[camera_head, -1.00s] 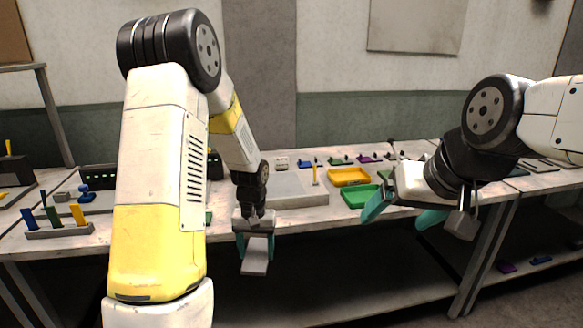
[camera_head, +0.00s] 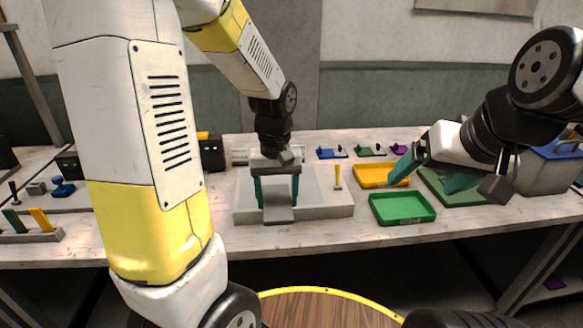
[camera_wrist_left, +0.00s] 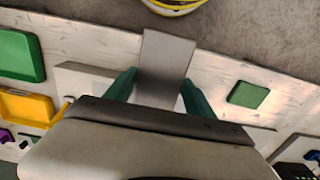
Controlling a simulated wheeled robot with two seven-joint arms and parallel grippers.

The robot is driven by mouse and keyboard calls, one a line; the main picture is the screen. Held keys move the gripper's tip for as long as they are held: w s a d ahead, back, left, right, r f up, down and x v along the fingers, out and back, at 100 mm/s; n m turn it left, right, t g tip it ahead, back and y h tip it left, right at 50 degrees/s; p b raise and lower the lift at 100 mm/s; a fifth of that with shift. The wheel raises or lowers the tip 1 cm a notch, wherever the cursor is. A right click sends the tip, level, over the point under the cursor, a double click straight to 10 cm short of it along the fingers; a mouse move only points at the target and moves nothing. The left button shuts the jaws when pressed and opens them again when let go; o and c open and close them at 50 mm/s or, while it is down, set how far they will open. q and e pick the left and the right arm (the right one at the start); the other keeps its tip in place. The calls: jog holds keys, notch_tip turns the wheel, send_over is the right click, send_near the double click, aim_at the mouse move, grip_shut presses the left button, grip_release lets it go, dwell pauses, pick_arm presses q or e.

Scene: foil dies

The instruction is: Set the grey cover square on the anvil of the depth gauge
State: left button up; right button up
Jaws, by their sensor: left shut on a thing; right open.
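My left gripper (camera_head: 277,188) is shut on the grey cover (camera_head: 277,208), a flat grey plate that hangs from between its teal fingers. In the head view the cover overlaps the front part of a pale grey slab (camera_head: 325,206) on the bench. I cannot tell whether they touch. In the left wrist view the cover (camera_wrist_left: 166,62) lies between both fingers. My right gripper (camera_head: 430,172) is open and empty, near the trays at the right. I cannot clearly identify the depth gauge or its anvil; a small pale block (camera_head: 239,156) shows behind the left gripper.
A yellow post (camera_head: 337,177) stands on the slab. A yellow tray (camera_head: 370,176) and a green tray (camera_head: 402,208) lie to its right. A rack with coloured pegs (camera_head: 35,234) is at the far left. Small coloured parts line the back. A round wooden top (camera_head: 325,308) is in front.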

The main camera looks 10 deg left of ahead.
pick_arm(q)
jog(key=w+a, duration=0.1)
jog(key=w, duration=0.4)
jog(key=w+a+f, duration=0.1)
jog(key=w, duration=0.4)
jog(key=w+a, duration=0.1)
jog(key=w, duration=0.4)
jog(key=shift+f, duration=2)
jog(key=shift+f, duration=0.15)
jog(key=o, duration=1.6)
